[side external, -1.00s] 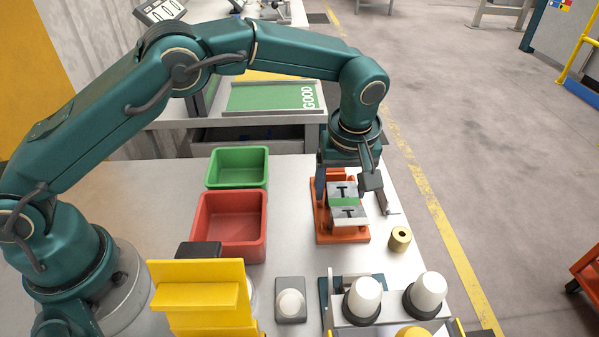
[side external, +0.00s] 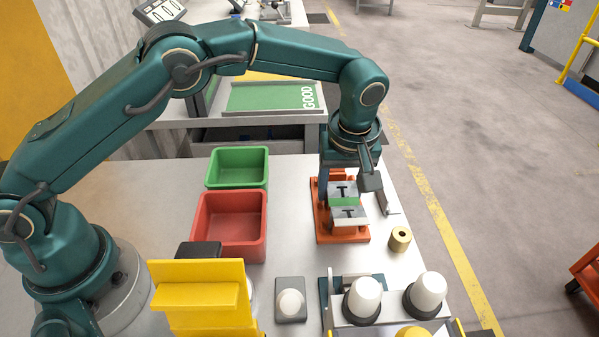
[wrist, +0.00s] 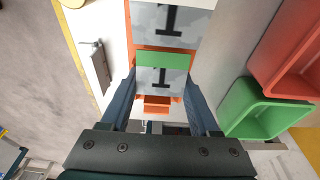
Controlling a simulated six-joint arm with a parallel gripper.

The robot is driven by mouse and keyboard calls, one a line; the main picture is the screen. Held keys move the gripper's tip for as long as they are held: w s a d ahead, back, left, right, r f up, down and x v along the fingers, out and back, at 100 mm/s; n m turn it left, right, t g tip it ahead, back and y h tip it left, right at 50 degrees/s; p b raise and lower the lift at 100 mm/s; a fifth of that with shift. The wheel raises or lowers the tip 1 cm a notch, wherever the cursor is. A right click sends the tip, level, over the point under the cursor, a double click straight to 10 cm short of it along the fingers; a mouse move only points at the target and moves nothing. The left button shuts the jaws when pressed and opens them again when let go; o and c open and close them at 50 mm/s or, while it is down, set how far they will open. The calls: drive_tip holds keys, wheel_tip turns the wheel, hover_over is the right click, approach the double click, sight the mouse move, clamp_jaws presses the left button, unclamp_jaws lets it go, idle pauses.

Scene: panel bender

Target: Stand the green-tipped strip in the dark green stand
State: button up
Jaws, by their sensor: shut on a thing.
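A grey piece with a bright green band (side external: 344,202) across it and dark T-like marks lies on the orange fixture (side external: 330,236). The green band also shows in the wrist view (wrist: 162,60). My gripper (side external: 347,186) points down over the fixture, one finger on each side of the grey piece. In the wrist view my gripper (wrist: 163,90) is shut on the green-banded piece; the exact finger contact is hard to see. A dark teal piece (side external: 324,297), possibly the stand, shows partly behind the white-capped unit at the front.
A green bin (side external: 237,187) and a red bin (side external: 229,250) stand left of the fixture. A brass-coloured ring (side external: 400,239) and a grey tool (side external: 387,203) lie to its right. A yellow bracket (side external: 197,300) and white-domed parts (side external: 362,297) crowd the front.

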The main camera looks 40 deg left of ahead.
sight(341, 182)
drive_tip(key=shift+r, duration=0.2)
drive_tip(key=shift+r, duration=0.7)
drive_tip(key=shift+r, duration=0.15)
drive_tip(key=shift+r, duration=2.7)
